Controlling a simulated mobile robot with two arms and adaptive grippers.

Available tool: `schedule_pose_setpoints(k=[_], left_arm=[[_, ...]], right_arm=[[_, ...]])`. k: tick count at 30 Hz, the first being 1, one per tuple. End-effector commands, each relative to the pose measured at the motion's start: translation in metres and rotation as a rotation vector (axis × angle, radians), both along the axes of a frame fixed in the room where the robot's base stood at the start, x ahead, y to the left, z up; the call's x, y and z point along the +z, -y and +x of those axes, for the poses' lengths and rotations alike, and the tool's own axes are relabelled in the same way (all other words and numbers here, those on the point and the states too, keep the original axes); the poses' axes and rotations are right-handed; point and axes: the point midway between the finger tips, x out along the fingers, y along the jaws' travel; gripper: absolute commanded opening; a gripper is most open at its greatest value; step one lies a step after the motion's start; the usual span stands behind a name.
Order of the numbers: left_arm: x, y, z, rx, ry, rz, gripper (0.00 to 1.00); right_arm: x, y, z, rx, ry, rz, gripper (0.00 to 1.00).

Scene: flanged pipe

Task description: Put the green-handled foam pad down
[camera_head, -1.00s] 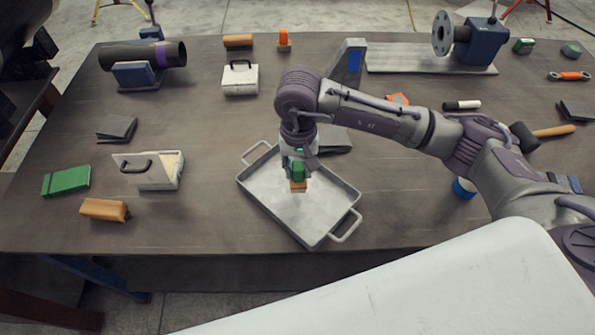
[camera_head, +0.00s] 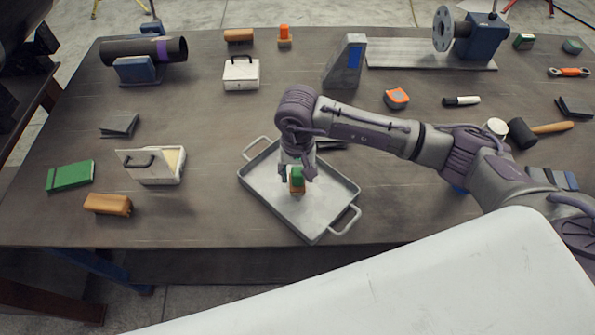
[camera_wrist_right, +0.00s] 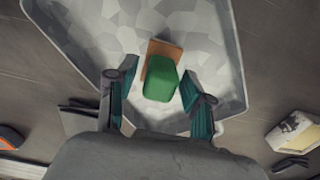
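The foam pad has a green handle (camera_head: 297,174) and a tan-orange base. It sits inside the grey metal tray (camera_head: 337,214), near its middle, and appears to rest on the tray floor. The wrist view shows the green handle (camera_wrist_right: 161,82) on the base (camera_wrist_right: 164,48). My right gripper (camera_head: 297,181) is directly over the pad. In the wrist view, its fingers (camera_wrist_right: 157,100) are spread, one on each side of the handle, with gaps between. The handle hides part of the base. My left gripper is not in view.
Left of the tray are an open white box (camera_head: 154,179), a green block (camera_head: 70,175) and a tan block (camera_head: 108,204). Behind it stands a grey wedge with a blue patch (camera_head: 345,65). An orange tape measure (camera_head: 396,98) and mallet (camera_head: 523,133) lie right.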

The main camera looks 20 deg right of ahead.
Motion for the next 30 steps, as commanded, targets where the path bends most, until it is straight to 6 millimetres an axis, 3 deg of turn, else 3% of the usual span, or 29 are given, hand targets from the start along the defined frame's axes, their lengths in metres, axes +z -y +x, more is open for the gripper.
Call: schedule_pose_setpoints(k=[11,13,24,30], left_arm=[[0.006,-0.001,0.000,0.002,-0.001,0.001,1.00],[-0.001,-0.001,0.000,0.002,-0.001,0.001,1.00],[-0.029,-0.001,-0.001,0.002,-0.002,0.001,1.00],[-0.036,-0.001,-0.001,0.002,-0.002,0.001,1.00]], right_arm=[[0.005,0.000,0.000,0.000,0.000,0.000,0.56],[0.010,0.000,0.001,0.000,0.003,0.001,0.56],[0.087,0.000,0.002,0.000,0.007,0.000,0.56],[0.115,0.000,0.001,0.001,0.002,-0.001,0.56]])
